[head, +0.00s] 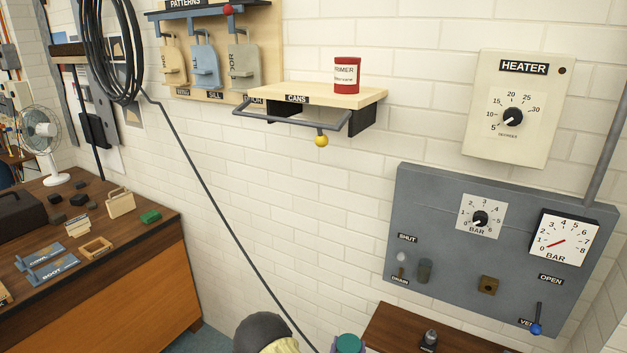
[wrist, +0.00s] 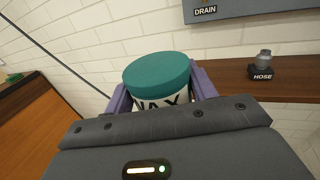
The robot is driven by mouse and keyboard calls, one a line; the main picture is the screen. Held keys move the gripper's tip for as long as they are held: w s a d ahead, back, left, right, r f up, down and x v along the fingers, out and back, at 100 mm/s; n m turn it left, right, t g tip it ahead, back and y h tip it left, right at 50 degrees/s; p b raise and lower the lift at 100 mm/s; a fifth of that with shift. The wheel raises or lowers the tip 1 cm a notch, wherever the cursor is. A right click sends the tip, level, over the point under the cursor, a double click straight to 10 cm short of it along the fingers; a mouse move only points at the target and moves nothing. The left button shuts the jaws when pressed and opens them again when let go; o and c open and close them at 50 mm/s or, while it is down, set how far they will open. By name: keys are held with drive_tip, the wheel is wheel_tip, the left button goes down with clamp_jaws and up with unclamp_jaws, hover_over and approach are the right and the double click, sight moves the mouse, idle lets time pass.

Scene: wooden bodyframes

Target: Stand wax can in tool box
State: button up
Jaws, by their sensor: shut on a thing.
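The wax can (wrist: 158,80) is white with dark "WAX" lettering and a teal lid. My gripper (wrist: 161,92) is shut on it, with a purple finger on each side, and the lid faces up. In the head view only the can's teal lid (head: 348,344) shows at the bottom edge. No tool box is labelled in view. A dark box (head: 22,212) and a small beige carrier with a handle (head: 120,203) stand on the left bench; I cannot tell whether either is the tool box.
The wooden bench (head: 150,232) at left holds several small items. A shelf marked CANS (head: 365,95) bears a red primer can (head: 346,75) and has a front rail. A grey gauge panel (head: 440,215) is at right, above a brown surface (head: 395,325). A black cable hangs across the wall.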

drive_tip(key=s+d+f+n+y+b, duration=0.1)
drive_tip(key=s+d+f+n+y, duration=0.1)
drive_tip(key=s+d+f+y, duration=0.2)
wheel_tip(320, 180, down, 5)
drive_tip(key=shift+s+d+r+n+t+b, duration=0.15)
drive_tip(key=shift+s+d+n+t+b, duration=0.15)
drive_tip(key=shift+s+d, duration=0.8)
drive_tip(key=shift+a, duration=0.15)
drive_tip(key=shift+s, duration=0.1)
